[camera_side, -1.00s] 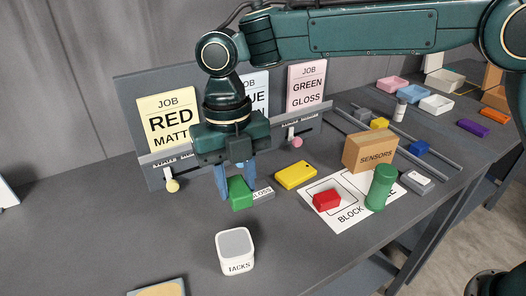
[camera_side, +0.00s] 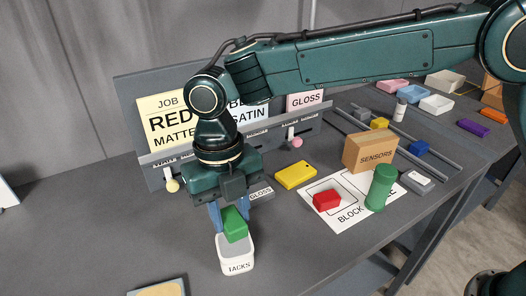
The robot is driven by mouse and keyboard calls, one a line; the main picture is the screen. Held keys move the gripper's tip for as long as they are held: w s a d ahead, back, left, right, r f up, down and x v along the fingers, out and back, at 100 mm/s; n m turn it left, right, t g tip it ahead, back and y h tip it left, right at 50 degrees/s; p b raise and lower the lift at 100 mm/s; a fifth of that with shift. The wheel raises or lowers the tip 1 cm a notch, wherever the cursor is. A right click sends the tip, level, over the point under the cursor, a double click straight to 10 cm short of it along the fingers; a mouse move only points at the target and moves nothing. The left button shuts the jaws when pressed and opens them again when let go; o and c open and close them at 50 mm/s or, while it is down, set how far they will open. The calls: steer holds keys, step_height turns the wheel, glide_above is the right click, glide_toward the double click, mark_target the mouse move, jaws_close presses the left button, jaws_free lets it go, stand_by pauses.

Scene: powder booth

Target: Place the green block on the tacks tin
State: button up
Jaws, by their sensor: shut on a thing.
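The green block (camera_side: 234,225) is held between the blue fingers of my gripper (camera_side: 229,216), which is shut on it. The block is slightly tilted and overlaps the back part of the tacks tin's top in the picture. I cannot tell whether it touches the tin. The tacks tin (camera_side: 238,264) is a white, rounded square tin with a grey top and the word TACKS on its front. It stands on the dark table, and the block hides part of its top.
A yellow block (camera_side: 296,176) lies right of my gripper. A red block (camera_side: 326,200) and a green cylinder (camera_side: 381,188) stand on the white sheet (camera_side: 345,222), with the SENSORS box (camera_side: 370,152) behind. A job-card board (camera_side: 150,165) stands behind my gripper.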

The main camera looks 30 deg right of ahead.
mark_target(230, 215)
steer(key=shift+f, duration=2)
steer(key=shift+f, duration=0.1)
steer(key=o, duration=1)
steer(key=shift+w+r, duration=0.25)
steer(key=shift+r, duration=1.7)
steer(key=shift+w+r, duration=0.2)
steer(key=shift+r, duration=1.7)
